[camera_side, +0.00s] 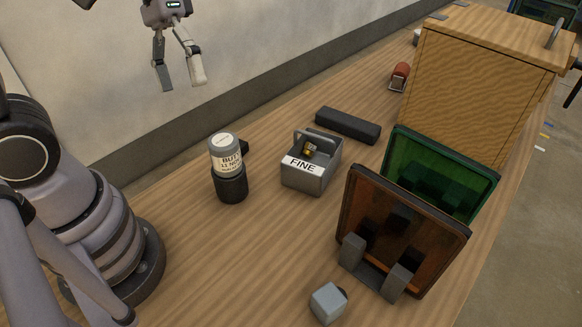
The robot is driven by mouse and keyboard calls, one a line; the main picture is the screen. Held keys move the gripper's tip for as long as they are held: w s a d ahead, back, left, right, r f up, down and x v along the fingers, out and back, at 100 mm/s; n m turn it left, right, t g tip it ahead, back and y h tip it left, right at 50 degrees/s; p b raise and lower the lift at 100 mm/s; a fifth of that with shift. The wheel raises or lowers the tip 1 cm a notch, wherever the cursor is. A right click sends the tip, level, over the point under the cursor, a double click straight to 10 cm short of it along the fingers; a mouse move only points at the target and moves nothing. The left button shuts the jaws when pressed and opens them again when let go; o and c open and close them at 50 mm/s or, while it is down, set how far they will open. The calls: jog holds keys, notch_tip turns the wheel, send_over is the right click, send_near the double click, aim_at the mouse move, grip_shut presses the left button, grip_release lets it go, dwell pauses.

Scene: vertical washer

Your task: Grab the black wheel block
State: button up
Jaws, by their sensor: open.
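No block that is clearly a black wheel block stands out. A small light grey block (328,303) sits at the front edge of the picture, with a dark rounded part just showing on its right side. A long black block (348,125) lies flat near the middle of the table; no wheel can be made out on it. Dark block shapes (398,218) show through the orange panel and their details are unclear. My gripper (181,84) hangs high at the upper left in front of the wall, open and empty, well away from all of these.
The wooden table (270,235) holds a labelled can on a dark base (228,170), a grey box marked FINE (310,178), an orange panel (355,200) in a grey stand, a green panel (430,160), a wooden cabinet (480,75) and a red-brown piece (400,72).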

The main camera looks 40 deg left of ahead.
jog(key=w+d+f+n+g+h, duration=0.3)
jog(key=d+f+h, duration=0.1)
jog(key=d+f, duration=0.35)
jog(key=w+d+f+n+g+h, duration=0.3)
jog(key=d+f+h, duration=0.1)
jog(key=d+f, duration=0.35)
jog(key=d+f+n+h, duration=0.3)
jog(key=f+n, duration=0.1)
jog(key=f, duration=0.3)
jog(key=n+t+h, duration=0.2)
jog(key=n+t, duration=0.2)
send_near(338, 310)
jog(key=shift+w+d+r, duration=0.1)
jog(key=shift+d+r, duration=0.15)
jog(key=shift+d, duration=0.2)
jog(key=shift+d+r, duration=0.2)
jog(key=shift+d, duration=0.25)
jog(key=shift+d+f, duration=0.2)
jog(key=shift+d, duration=0.05)
jog(key=shift+n, duration=0.3)
jog(key=x, duration=0.7)
jog(key=shift+s+f, duration=0.2)
jog(key=shift+s, duration=0.1)
jog(key=shift+a, duration=0.1)
jog(key=shift+c, duration=0.4)
jog(key=c, duration=1.2)
